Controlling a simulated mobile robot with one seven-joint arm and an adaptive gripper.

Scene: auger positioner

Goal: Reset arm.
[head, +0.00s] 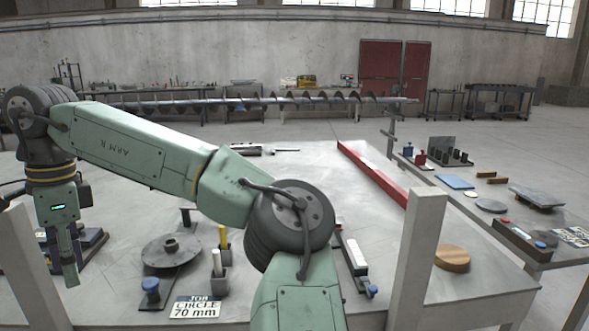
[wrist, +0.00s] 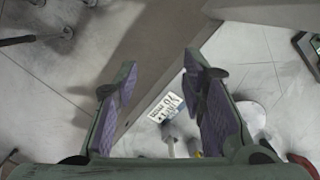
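My gripper (head: 72,272) hangs from my green arm at the far left of the head view, pointing down, beside the left front part of the grey table (head: 310,182). In the wrist view my gripper (wrist: 155,80) is open. Its two purple-padded fingers stand well apart with nothing held between them. Beyond the fingers lie the table's edge, the floor and a small printed card (wrist: 166,107). My arm runs from the bottom middle of the head view, up to a dark joint, then left, and hides part of the table.
A long auger (head: 330,98) spans behind. A pale post (head: 418,255) rises at the front. A side table stands right.

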